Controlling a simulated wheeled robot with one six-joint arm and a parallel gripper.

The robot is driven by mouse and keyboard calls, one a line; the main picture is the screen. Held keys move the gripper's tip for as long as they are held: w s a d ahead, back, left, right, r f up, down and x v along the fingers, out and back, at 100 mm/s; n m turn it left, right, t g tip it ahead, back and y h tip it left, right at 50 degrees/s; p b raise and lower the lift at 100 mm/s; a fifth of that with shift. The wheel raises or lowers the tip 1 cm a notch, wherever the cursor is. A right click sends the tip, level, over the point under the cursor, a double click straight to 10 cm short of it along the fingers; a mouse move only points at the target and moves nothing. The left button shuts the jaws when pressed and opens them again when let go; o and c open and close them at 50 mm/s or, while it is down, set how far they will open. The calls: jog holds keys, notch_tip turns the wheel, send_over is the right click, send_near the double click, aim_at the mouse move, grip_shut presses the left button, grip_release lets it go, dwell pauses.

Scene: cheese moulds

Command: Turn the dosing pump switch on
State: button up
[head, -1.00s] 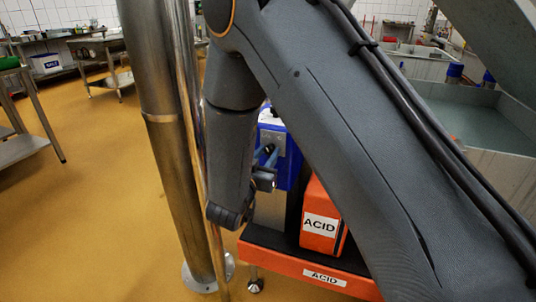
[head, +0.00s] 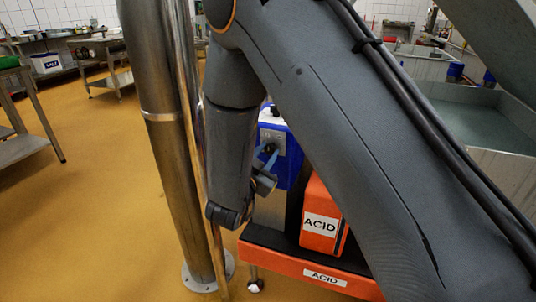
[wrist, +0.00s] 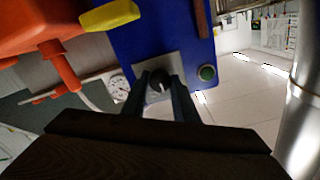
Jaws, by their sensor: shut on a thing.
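The dosing pump is a blue box (wrist: 150,40) with a grey plate on its face, and it also shows in the head view (head: 297,165), partly behind my arm. A round black switch knob (wrist: 159,82) with a pale mark sits on the plate. My gripper (wrist: 166,86) has its two fingers on either side of the knob and is shut on it. In the head view my gripper (head: 268,158) reaches the pump's front. The knob is mostly hidden by the fingers there.
A green button (wrist: 207,73) sits right of the knob in the wrist view. An orange ACID container (head: 321,222) stands on an orange-edged tray (head: 300,270) beside the pump. A steel column (head: 165,130) rises close left of my arm. Open floor lies further left.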

jog(key=m+b, duration=0.2)
jog(key=m, duration=0.5)
dwell(0.6)
jog(key=o, duration=1.1)
jog(key=shift+c, duration=0.2)
jog(key=v, duration=0.7)
jog(key=shift+s, duration=0.35)
jog(key=shift+a, duration=0.1)
